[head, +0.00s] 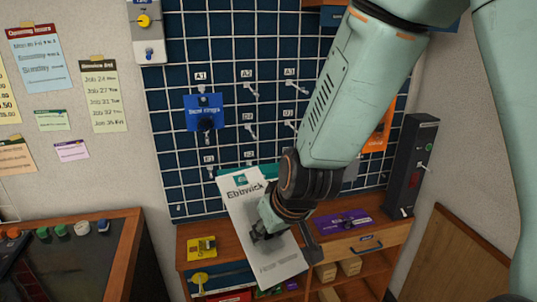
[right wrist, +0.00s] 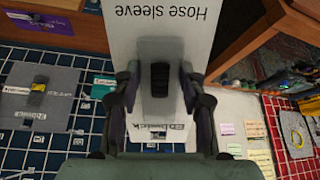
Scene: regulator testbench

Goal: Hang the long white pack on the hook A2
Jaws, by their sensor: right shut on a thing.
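The long white pack (head: 254,215), marked Ebbwick, is in my right gripper (head: 262,228) in front of the pegboard's lower part and the shelf unit. It is slightly tilted, with its teal top edge up. In the right wrist view the pack (right wrist: 160,20) reads "Hose sleeve" upside down, and the fingers of my right gripper (right wrist: 160,85) close on its dark raised part. The hook A2 (head: 250,89) is on the pegboard under its label, up from the pack and apart from it; it looks empty. My left gripper is not in view.
A blue pack (head: 204,112) hangs at A1, left of A2. An orange pack (head: 378,135) is partly behind my right arm. The wooden shelf unit (head: 380,237) carries a yellow pack (head: 202,247) and a purple pack (head: 343,221). A dark upright box (head: 408,165) stands at right.

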